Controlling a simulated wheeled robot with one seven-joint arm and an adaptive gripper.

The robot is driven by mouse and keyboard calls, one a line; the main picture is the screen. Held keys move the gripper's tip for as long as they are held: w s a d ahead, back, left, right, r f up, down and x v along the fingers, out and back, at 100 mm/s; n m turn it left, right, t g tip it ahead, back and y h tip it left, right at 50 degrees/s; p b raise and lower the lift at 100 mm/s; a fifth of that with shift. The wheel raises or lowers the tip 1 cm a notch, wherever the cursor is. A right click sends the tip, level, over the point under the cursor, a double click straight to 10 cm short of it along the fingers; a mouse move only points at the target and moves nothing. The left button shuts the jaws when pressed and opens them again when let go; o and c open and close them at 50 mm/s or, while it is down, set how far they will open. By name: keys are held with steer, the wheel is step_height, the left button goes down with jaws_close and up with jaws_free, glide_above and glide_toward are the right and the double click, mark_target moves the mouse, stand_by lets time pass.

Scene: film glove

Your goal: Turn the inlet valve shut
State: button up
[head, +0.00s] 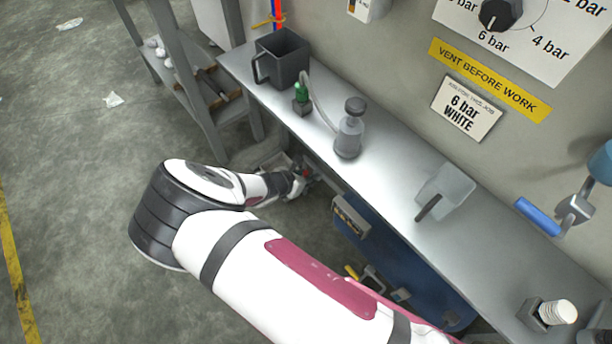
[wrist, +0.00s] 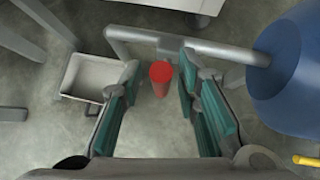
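A red handle (wrist: 160,76) sits on a grey pipe (wrist: 215,50) in the wrist view; no label shows, so I cannot confirm it is the inlet valve. My gripper (wrist: 160,92) is open, its teal-padded fingers on either side of the red handle with visible gaps. A small red part (head: 308,173) also shows at the gripper's end in the head view, below the bench edge. A blue lever (head: 538,217) is at the right wall. A yellow handle (head: 352,272) is by the blue tank (head: 410,262).
The bench (head: 395,185) runs diagonally above my gripper and carries a dark jug (head: 281,62), a grey bottle (head: 349,135) and a clear scoop-like container (head: 446,190). The blue tank is close on the right in the wrist view (wrist: 295,65). A pale tray (wrist: 92,75) is on the left.

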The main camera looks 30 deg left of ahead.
step_height(320, 180, up, 10)
stand_by(0.8)
stand_by(0.4)
